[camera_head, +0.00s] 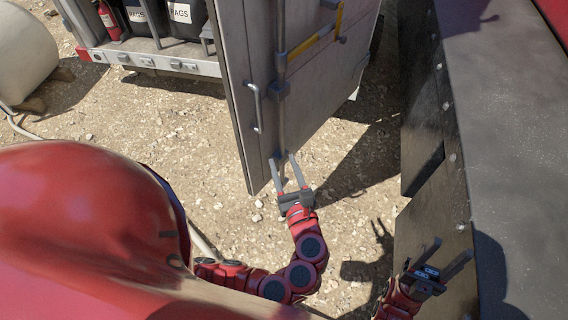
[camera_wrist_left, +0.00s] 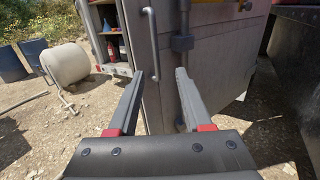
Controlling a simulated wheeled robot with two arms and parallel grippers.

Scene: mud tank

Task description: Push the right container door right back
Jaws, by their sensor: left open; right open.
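The grey metal container door (camera_head: 325,75) stands swung open in the head view, with a grab handle (camera_head: 255,108), a vertical locking bar and a yellow lever (camera_head: 316,40). My left gripper (camera_head: 289,172) is open and empty at the door's lower part, near the bar's bottom end. In the left wrist view the door (camera_wrist_left: 220,50) fills the space ahead of the open fingers (camera_wrist_left: 168,82). I cannot tell whether a finger touches it. My right gripper (camera_head: 444,262) is open and empty at lower right, apart from the door, beside the dark metal wall.
The container (camera_head: 160,62) with rag bins and a fire extinguisher (camera_head: 108,18) is at upper left. A large dark metal wall (camera_head: 510,130) runs along the right. A white tank (camera_head: 25,55) stands far left. A red rounded body (camera_head: 85,215) fills the lower left. Gravel ground lies between.

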